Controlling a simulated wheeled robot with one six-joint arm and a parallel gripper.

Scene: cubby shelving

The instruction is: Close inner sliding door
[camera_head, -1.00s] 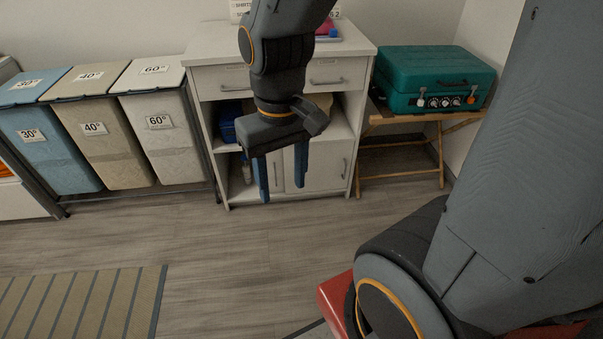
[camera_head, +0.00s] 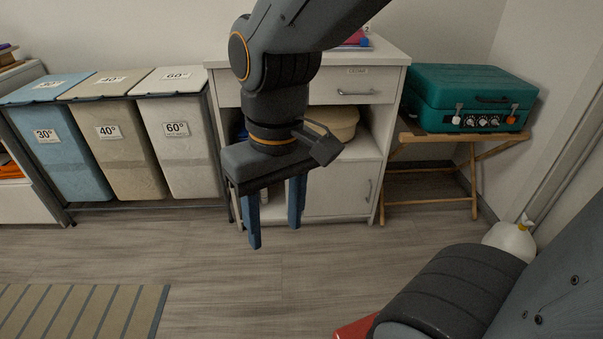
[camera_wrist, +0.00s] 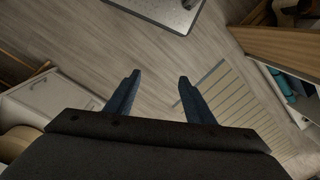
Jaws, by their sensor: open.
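A white cabinet (camera_head: 395,110) stands against the back wall, with drawers on top, an open shelf below them and a lower compartment. A white lower door panel (camera_head: 338,190) with an upright handle closes the right part of that compartment. The left part is mostly hidden behind my gripper, so I cannot tell how far the inner door stands open. My gripper (camera_head: 275,235) is open and empty, its blue fingers pointing down in front of the cabinet, apart from it. In the wrist view my gripper (camera_wrist: 158,78) hangs over the floor, with a white handled front (camera_wrist: 55,98) at left.
Blue, beige and white laundry bins (camera_head: 115,140) stand left of the cabinet. A teal case (camera_head: 470,98) rests on a wooden folding stand (camera_head: 455,140) at right. A beige bowl (camera_head: 335,121) sits on the open shelf. A striped mat (camera_head: 80,312) lies front left; the floor between is clear.

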